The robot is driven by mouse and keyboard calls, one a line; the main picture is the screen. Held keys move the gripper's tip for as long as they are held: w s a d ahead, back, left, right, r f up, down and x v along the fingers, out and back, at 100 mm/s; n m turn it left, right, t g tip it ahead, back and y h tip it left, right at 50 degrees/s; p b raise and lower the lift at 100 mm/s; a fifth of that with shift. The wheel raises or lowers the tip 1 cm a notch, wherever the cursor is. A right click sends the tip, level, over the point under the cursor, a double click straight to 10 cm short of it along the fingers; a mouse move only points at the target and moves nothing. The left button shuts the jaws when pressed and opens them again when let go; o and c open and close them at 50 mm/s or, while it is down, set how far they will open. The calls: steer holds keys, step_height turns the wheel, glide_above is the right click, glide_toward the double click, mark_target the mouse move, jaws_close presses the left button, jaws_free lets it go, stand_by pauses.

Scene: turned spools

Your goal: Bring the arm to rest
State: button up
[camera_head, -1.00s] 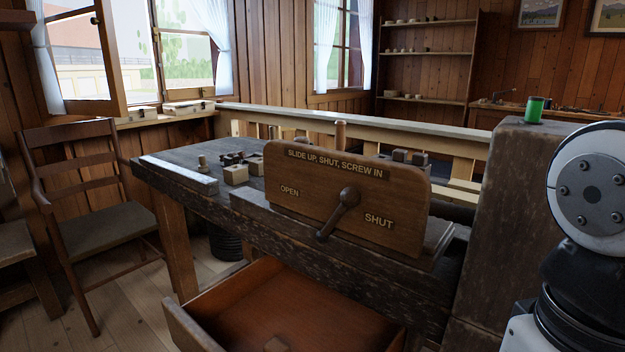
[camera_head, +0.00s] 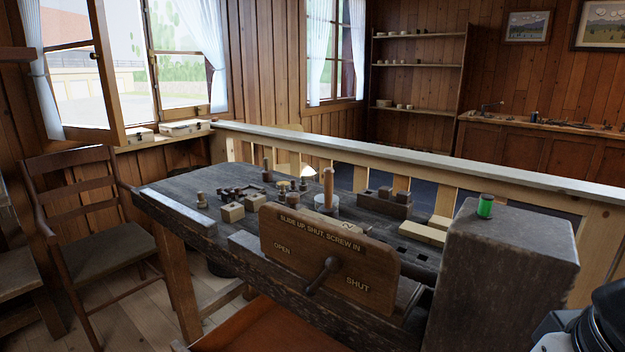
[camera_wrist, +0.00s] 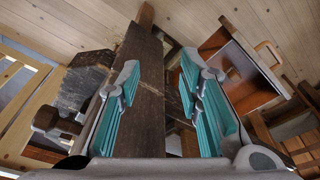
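My gripper (camera_wrist: 158,88) shows only in the wrist view. Its two teal-padded fingers stand apart with a wide gap, and I see nothing held between them. A dark wooden beam (camera_wrist: 139,60) shows through the gap, beyond the fingers; I cannot tell how far off it is. In the head view only a dark and pale part of my arm shows in the bottom right corner, right of the grey block. The gripper itself is outside that view.
A workbench (camera_head: 178,190) carries small wooden parts and a signed board (camera_head: 330,255) with a lever. A green spool (camera_head: 485,206) stands on the tall grey block (camera_head: 510,245). An open drawer (camera_head: 265,330) juts out in front. A chair (camera_head: 95,255) stands left.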

step_height(320, 180, up, 15)
steer(key=s+t+p, duration=0.1)
steer(key=t+p, duration=0.1)
steer(key=p, duration=1)
steer(key=shift+s+d+p, duration=0.15)
steer(key=shift+s+p, duration=0.15)
steer(key=shift+s, duration=0.1)
steer(key=shift+r, duration=0.1)
